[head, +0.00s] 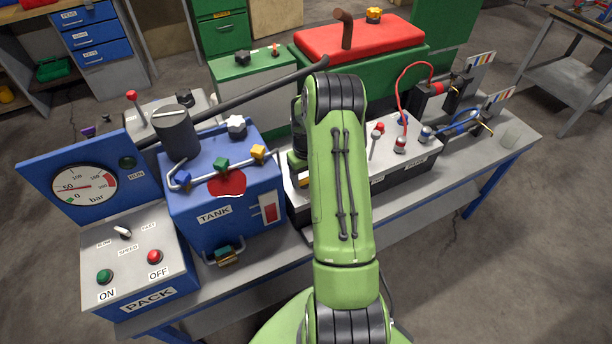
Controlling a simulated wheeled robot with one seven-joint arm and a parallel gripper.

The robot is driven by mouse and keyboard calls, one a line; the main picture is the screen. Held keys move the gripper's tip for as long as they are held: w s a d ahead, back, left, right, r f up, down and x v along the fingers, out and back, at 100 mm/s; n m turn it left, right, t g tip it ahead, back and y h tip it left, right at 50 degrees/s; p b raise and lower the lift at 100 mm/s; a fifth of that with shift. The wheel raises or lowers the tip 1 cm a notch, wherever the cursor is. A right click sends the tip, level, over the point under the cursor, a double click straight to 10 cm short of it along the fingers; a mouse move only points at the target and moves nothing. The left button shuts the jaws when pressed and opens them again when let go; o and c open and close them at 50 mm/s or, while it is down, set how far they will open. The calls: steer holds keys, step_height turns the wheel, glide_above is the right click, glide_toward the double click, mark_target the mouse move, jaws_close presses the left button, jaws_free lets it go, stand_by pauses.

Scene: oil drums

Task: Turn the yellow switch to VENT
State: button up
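No VENT label is readable, so I cannot tell for sure which yellow part is the switch. A small yellow piece (304,183) shows on the light-topped box just left of my arm, mostly hidden by it. A yellow knob (259,152) stands on the blue TANK box (190,205), beside a green and a blue one. Another yellow knob (373,14) sits on the red lid at the back. My green arm rises over the bench centre and folds down at its far end. My gripper is hidden behind it.
A long dark bar (255,92) slants above the tank. Right of my arm are levers, a red hose (402,85) and a blue hose (455,128).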

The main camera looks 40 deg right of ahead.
steer(key=c, duration=0.6)
steer(key=shift+o, duration=0.2)
steer(key=shift+m, duration=0.5)
steer(key=m+b, duration=0.2)
steer(key=m, duration=0.3)
steer(key=shift+s+m, duration=0.1)
steer(key=shift+m, duration=0.2)
steer(key=m+b, duration=0.1)
steer(key=m, duration=0.4)
steer(key=shift+s+a+b, duration=0.1)
steer(key=shift+a+b, duration=0.05)
steer(key=shift+b, duration=0.25)
steer(key=m+b, duration=0.1)
steer(key=m, duration=0.5)
steer(key=shift+a, duration=0.15)
steer(key=shift+r+m, duration=0.1)
steer(key=shift+m, duration=0.2)
steer(key=o, duration=1.1)
steer(key=shift+c, duration=0.2)
